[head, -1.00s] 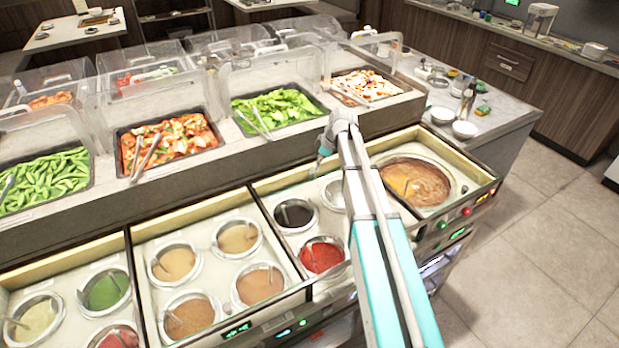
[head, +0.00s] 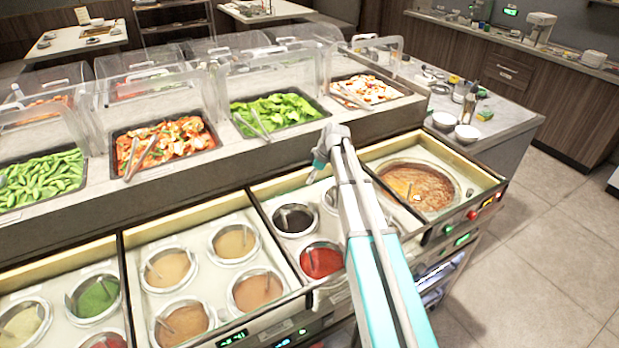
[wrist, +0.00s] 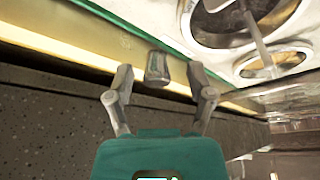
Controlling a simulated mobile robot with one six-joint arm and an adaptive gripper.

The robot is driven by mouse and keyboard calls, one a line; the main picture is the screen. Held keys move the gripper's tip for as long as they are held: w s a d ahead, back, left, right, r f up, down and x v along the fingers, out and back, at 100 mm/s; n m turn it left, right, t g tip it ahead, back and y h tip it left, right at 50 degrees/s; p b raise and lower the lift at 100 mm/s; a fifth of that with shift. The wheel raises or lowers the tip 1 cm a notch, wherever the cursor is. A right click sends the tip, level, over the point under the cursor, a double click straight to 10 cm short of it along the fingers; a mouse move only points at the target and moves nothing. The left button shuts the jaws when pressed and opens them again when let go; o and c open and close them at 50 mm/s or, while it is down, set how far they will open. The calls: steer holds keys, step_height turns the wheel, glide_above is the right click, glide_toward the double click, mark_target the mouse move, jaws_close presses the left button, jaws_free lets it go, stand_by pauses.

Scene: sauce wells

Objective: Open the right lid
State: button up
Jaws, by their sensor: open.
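My gripper (head: 318,171) is over the back edge of the right-hand sauce bay in the head view. In the wrist view my gripper (wrist: 160,92) has its two fingers spread. A small grey block (wrist: 157,67), like a handle, shows between and just beyond the fingertips; I cannot tell whether they touch it. It lies by a green edge strip (wrist: 120,22), perhaps the rim of a clear lid. The lid itself is hard to make out over the dark sauce well (head: 295,219) and red sauce well (head: 322,261). My arm hides part of this bay.
A large brown soup well (head: 420,186) is to the right. More sauce wells (head: 168,267) fill the bays to the left. A raised dark ledge (head: 225,178) with food trays and clear covers (head: 160,92) runs behind. Open floor (head: 560,250) lies to the right.

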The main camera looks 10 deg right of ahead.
mark_target(303, 173)
jaws_close()
steer(key=shift+w+a, duration=0.25)
steer(key=shift+w, duration=0.5)
steer(key=shift+w+a, duration=0.3)
steer(key=shift+w, duration=0.45)
steer(key=shift+w+a, duration=0.25)
steer(key=shift+w, duration=0.5)
jaws_free()
steer(key=shift+s, duration=0.1)
